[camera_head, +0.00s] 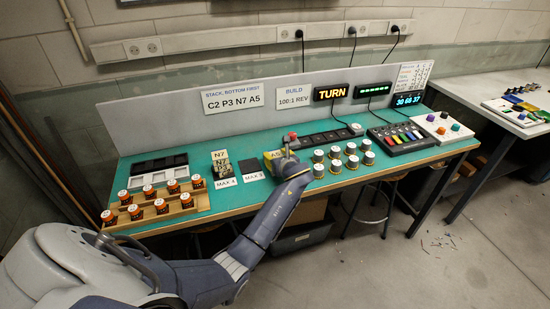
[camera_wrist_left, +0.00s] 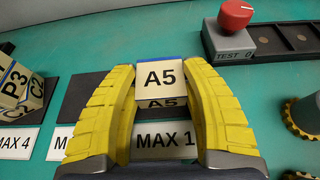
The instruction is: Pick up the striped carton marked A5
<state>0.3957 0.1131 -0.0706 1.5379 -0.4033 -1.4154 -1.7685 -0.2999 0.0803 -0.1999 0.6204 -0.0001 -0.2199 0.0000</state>
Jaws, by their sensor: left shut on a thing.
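The carton marked A5 (camera_wrist_left: 160,76) is pale with a blue stripe along its far top edge, and a second A5 shows on its shaded near face. My left gripper (camera_wrist_left: 158,92) has its yellow fingers shut on both sides of it. In the head view the left gripper (camera_head: 284,156) reaches down over the bench's middle, and the carton (camera_head: 275,154) is partly hidden by it. The carton is just behind the MAX 1 label (camera_wrist_left: 166,140); I cannot tell whether it touches the surface. My right gripper is not in view.
Stacked cartons (camera_head: 220,164) stand left on the MAX 4 spot, with an empty dark pad (camera_head: 250,168) between. A red-knobbed test unit (camera_wrist_left: 228,35) is close behind right. Several silver-topped cylinders (camera_head: 335,152) stand right. A sign (camera_head: 233,96) reads C2 P3 N7 A5.

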